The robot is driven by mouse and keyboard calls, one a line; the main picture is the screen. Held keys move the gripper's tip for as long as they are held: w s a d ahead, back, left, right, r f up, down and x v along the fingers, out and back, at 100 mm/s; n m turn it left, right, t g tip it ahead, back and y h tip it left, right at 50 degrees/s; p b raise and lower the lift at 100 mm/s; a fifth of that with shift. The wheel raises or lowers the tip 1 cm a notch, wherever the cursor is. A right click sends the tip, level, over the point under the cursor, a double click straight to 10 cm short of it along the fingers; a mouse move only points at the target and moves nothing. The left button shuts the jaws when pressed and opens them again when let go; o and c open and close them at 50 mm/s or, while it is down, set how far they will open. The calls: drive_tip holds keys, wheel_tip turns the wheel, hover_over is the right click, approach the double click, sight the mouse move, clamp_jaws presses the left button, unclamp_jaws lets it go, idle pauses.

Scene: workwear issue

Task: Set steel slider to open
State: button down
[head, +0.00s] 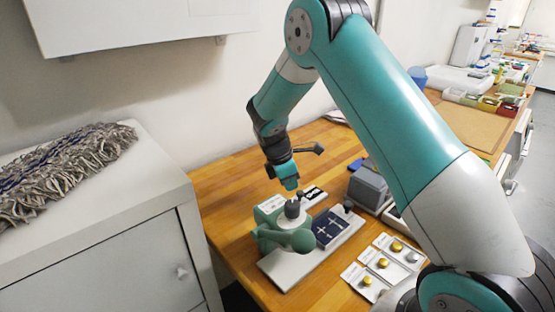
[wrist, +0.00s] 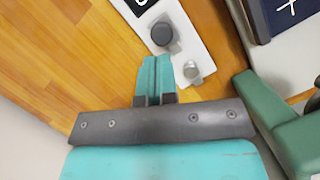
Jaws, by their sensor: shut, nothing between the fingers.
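My gripper (head: 290,184) is shut and empty, pointing down just above the back of the green device on the wooden table. In the wrist view its teal fingers (wrist: 153,62) are pressed together beside a white plate (wrist: 183,18). On that plate are a dark round knob (wrist: 161,34) and a small steel knob (wrist: 192,70), probably the steel slider, just right of the fingertips. Whether the fingers touch it I cannot tell. A black label (wrist: 141,3) with a white mark is cut off at the top edge. The slider's setting is not readable.
The green device (head: 268,238) stands on a pale base beside a dark blue panel (head: 329,228). Cards with gold and silver buttons (head: 382,262) lie to the right, a grey box (head: 369,186) behind. A grey cabinet (head: 110,235) bounds the left. Bare wood (head: 235,178) lies behind the device.

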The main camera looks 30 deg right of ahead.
drive_tip(key=b+v, duration=0.1)
drive_tip(key=v, duration=1.4)
drive_tip(key=shift+a+r, duration=0.15)
drive_tip(key=shift+r, duration=0.1)
